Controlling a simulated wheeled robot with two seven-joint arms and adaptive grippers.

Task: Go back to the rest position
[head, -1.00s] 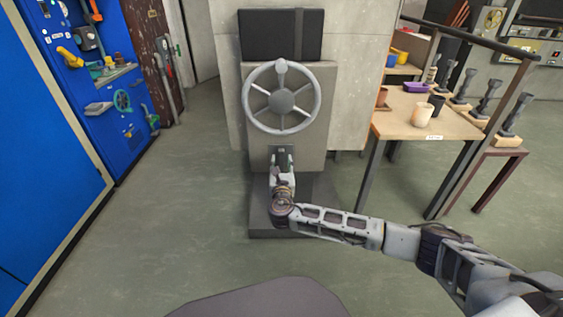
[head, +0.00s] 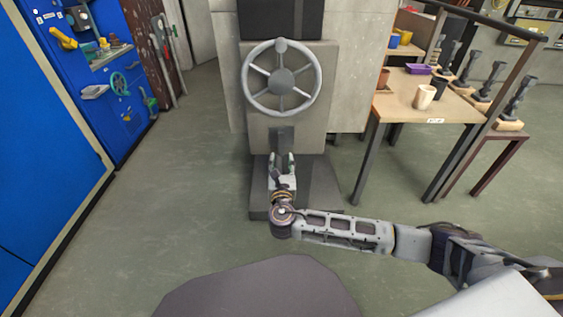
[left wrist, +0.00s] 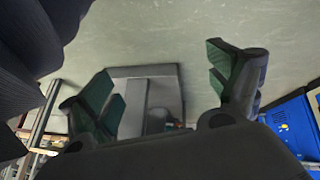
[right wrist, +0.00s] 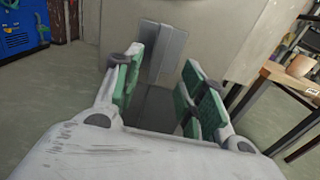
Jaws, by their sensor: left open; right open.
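My right gripper (head: 282,161) is open and empty in the head view, just in front of the grey pedestal (head: 318,130) and below its spoked handwheel (head: 282,81). In the right wrist view its green-padded fingers (right wrist: 160,95) stand apart, with a small grey plate (right wrist: 160,52) on the pedestal showing between and beyond them. My left gripper (left wrist: 165,95) shows only in the left wrist view. Its fingers are spread wide with nothing between them, and the floor and the pedestal base lie beyond. The left arm is not seen in the head view.
A wooden table (head: 450,106) with cups and a purple bowl (head: 418,69) stands to the right. A blue tool cabinet (head: 60,150) is at the left. Open floor (head: 185,160) lies between the cabinet and the pedestal.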

